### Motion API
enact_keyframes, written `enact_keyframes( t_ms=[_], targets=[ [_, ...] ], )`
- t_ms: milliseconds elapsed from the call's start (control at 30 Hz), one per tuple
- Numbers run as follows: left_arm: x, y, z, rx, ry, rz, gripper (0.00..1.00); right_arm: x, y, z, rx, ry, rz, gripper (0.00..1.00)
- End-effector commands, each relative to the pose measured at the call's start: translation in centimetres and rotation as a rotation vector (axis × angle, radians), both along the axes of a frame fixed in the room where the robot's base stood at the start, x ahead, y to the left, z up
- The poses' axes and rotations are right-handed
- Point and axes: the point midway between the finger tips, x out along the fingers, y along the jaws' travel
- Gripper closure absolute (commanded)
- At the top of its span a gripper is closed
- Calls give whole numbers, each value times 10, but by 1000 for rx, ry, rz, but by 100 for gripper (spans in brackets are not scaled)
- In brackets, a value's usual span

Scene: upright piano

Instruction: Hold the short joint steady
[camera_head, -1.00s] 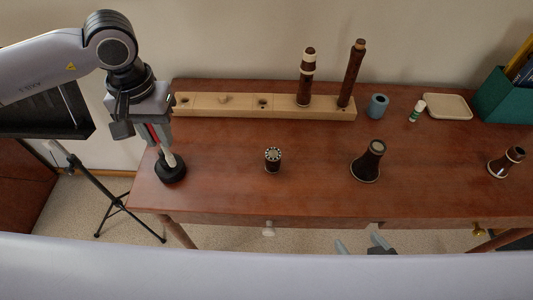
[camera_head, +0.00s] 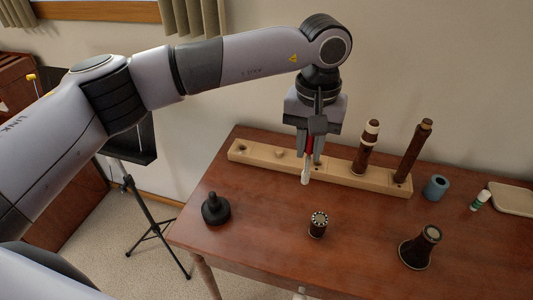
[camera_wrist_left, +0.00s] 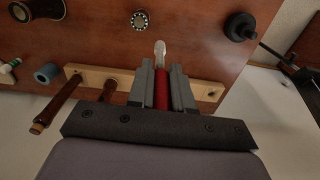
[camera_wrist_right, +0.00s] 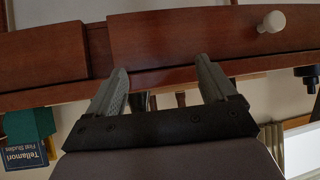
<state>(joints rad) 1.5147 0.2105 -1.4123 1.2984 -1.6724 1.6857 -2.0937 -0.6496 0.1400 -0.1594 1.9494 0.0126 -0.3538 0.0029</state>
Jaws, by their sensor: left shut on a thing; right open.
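The short joint, which I take to be the small dark cylinder with a speckled, pale-rimmed top (camera_head: 318,224), stands upright on the table; it also shows in the left wrist view (camera_wrist_left: 140,20). My left gripper (camera_head: 309,158) is shut on a slim red tool with a pale tip (camera_wrist_left: 160,50). It holds the tool tip-down in front of the rack, behind the short joint and apart from it. My right gripper (camera_wrist_right: 162,78) is open and empty, facing the table's front edge and drawer; it is outside the head view.
A wooden peg rack (camera_head: 342,175) holds two tall dark joints (camera_head: 367,148) (camera_head: 412,152). A black round stand (camera_head: 215,208) is at left, a flared dark piece (camera_head: 420,247) at right.

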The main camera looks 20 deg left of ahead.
Motion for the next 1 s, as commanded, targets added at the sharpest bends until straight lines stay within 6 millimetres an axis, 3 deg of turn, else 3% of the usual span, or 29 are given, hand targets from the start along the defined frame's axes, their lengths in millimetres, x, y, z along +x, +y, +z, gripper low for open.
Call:
enact_keyframes(
  t_ms=[100,300,800,1000],
  targets=[
    [1,-27,9,1,2,-8,100,0,0,0,0,0,0,15],
    [0,-48,17,6,7,-11,100,0,0,0,0,0,0,15],
    [-1,-51,18,5,8,-11,100,0,0,0,0,0,0,15],
    [-1,-50,8,5,8,-11,100,0,0,0,0,0,0,15]
  ],
)
